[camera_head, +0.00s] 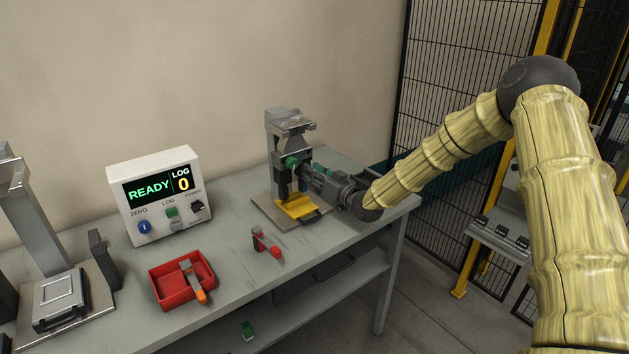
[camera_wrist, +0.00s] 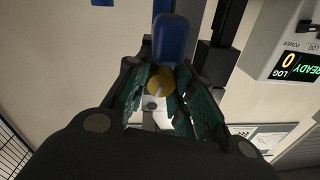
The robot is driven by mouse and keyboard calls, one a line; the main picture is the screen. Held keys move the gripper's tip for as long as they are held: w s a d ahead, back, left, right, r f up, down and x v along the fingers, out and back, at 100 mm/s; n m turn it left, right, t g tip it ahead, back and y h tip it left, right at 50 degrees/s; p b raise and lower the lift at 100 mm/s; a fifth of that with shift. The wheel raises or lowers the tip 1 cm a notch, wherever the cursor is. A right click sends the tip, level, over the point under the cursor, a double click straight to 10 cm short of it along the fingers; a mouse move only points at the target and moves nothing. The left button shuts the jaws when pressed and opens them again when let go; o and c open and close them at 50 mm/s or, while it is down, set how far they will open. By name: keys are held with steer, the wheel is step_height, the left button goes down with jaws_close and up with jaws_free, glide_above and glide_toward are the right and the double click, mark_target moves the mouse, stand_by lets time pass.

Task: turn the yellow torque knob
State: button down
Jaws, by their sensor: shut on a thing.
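The yellow torque knob (camera_wrist: 158,83) shows in the wrist view as a round yellow face with a pale line across it, between my green-padded fingers. My gripper (camera_head: 318,174) is shut on it, coming from the right at the side of the grey press-like fixture (camera_head: 290,122). In the head view the knob is hidden behind my gripper. A blue part (camera_wrist: 171,40) of the fixture sits close beside the knob in the wrist view. The fixture stands upright on a base with a yellow plate (camera_head: 296,209).
A white display box (camera_head: 155,194) reading READY and LOG 0 stands left of the fixture. A red bin (camera_head: 170,294) with an orange-tipped part and a red clamp-like part (camera_head: 265,242) lie in front. Another grey fixture (camera_head: 45,230) stands far left. Mesh fencing (camera_head: 450,95) is behind my arm.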

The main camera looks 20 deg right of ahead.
steer(key=shift+m, duration=0.6)
steer(key=c, duration=1.2)
jaws_free()
steer(key=shift+d, duration=0.1)
steer(key=shift+s, duration=0.1)
steer(key=v, duration=1.2)
steer(key=shift+f, duration=0.1)
